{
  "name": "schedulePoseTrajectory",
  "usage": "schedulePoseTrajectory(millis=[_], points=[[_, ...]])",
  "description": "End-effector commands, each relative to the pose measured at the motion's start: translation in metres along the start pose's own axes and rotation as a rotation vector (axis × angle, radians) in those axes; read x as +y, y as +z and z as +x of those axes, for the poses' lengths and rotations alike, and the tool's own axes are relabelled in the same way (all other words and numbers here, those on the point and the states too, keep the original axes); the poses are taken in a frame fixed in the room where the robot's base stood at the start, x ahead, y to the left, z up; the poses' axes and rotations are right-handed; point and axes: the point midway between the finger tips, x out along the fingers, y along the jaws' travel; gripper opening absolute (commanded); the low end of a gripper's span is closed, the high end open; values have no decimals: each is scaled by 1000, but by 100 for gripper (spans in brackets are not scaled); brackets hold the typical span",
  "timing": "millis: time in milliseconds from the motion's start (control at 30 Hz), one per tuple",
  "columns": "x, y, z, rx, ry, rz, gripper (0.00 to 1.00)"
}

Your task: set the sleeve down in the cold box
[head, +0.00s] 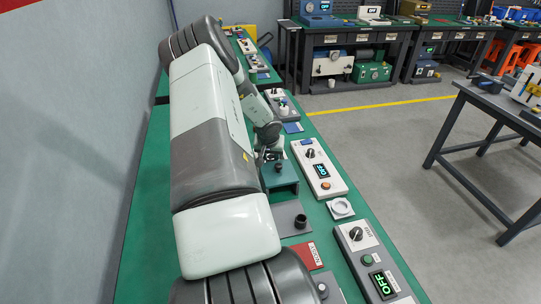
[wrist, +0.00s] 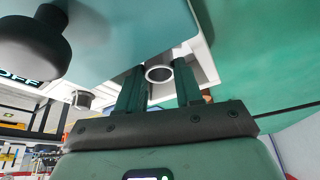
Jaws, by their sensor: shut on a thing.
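My gripper (wrist: 160,82) shows in the wrist view with its two dark green fingers shut on the sleeve (wrist: 149,74), a short pale grey tube with its open round end showing. In the head view my arm hides the sleeve and most of the gripper.
A teal block (head: 284,178) with a black knob (wrist: 40,48) stands close to the gripper. A white controller reading OFF (head: 320,170), a white ring-shaped part (head: 340,208) and a grey plate with a black post (head: 300,221) are nearby on the green bench. A wall (head: 80,130) runs along the left.

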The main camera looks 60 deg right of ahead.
Motion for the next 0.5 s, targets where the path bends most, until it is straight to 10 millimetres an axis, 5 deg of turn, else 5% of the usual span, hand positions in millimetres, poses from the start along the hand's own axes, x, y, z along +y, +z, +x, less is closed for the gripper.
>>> schedulePoseTrajectory(millis=[267, 300, 367, 500], points=[[0, 1, 2, 0, 0, 1, 0], [0, 1, 2, 0, 0, 0, 38], [0, 1, 2, 0, 0, 0, 46], [0, 1, 2, 0, 0, 0, 46]])
